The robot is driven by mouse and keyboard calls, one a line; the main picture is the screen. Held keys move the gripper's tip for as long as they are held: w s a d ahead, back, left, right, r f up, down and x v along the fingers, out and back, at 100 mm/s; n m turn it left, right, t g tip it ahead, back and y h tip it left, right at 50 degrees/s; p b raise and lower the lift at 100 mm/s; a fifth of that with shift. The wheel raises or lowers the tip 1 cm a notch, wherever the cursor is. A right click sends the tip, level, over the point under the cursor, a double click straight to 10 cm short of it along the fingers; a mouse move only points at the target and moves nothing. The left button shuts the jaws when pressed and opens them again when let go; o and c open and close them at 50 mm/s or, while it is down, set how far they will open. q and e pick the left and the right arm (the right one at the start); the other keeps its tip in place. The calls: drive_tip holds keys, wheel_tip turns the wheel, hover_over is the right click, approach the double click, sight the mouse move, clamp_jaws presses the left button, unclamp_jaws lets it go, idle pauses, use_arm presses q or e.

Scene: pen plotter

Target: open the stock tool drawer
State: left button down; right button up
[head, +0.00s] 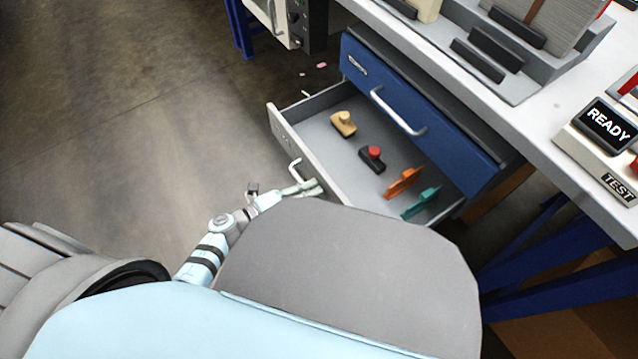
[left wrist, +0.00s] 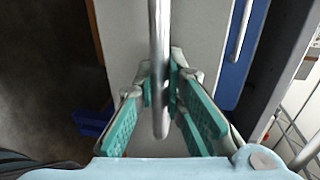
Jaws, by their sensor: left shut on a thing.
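The stock tool drawer (head: 283,132) is pulled out below a blue drawer, with its light grey front facing my left side. Inside lie a tan tool (head: 343,123), a black tool with a red top (head: 372,158), an orange tool (head: 403,183) and a teal tool (head: 421,203). My left gripper (head: 308,187) is at the drawer's handle (head: 295,168). In the left wrist view the left gripper (left wrist: 160,88) is shut on the metal bar of the handle (left wrist: 159,40), with green pads on both sides. My right gripper is not in view.
The blue drawer (head: 415,85) above is shut, with its own pale handle (head: 398,112). The workbench top (head: 540,112) carries a grey holder and a box with a READY display (head: 607,126). The floor (head: 130,120) to the left is clear.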

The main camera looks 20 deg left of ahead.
use_arm(q)
drive_tip(key=c, duration=1.9)
unclamp_jaws()
drive_tip(key=shift+c, duration=0.2)
drive_tip(key=v, duration=1.2)
